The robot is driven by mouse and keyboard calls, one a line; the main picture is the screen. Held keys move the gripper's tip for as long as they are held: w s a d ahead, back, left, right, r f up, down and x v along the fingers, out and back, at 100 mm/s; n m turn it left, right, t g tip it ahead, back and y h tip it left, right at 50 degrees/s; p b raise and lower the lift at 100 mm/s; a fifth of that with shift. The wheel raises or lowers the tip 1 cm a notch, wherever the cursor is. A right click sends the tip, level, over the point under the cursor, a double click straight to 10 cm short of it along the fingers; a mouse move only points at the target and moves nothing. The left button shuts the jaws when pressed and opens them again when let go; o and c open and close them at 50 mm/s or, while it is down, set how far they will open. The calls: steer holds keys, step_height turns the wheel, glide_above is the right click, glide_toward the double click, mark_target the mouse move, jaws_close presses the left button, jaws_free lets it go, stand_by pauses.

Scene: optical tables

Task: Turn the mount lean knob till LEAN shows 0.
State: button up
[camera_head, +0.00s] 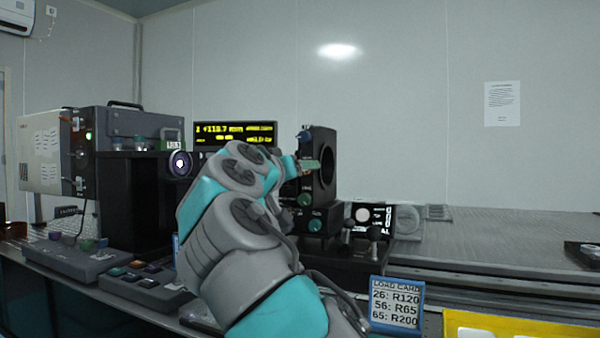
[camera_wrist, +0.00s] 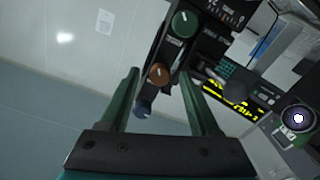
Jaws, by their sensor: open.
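The black mount (camera_head: 327,150) with its large round opening stands on the bench beyond my arm. In the wrist view a green knob (camera_wrist: 184,23), a brown knob (camera_wrist: 158,75) and a blue knob (camera_wrist: 142,108) sit in a row on it; their labels are too small to read, so I cannot tell which is lean. My gripper (camera_wrist: 159,71) is open, its two green fingers on either side of the brown knob in the picture; contact cannot be told. In the head view my gripper (camera_head: 309,165) is at the mount's near face, hiding the brown knob. No LEAN value is legible.
A display (camera_head: 235,132) with yellow text, partly hidden by my arm, stands behind. A grey boxed instrument (camera_head: 55,155) is at left, with control boxes (camera_head: 85,262) in front. Small posts (camera_head: 375,240) stand right of the mount. The optical table (camera_head: 490,240) farther right is largely clear.

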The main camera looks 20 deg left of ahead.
steer(key=s+b, duration=0.2)
steer(key=s, duration=0.5)
steer(key=shift+a, duration=0.3)
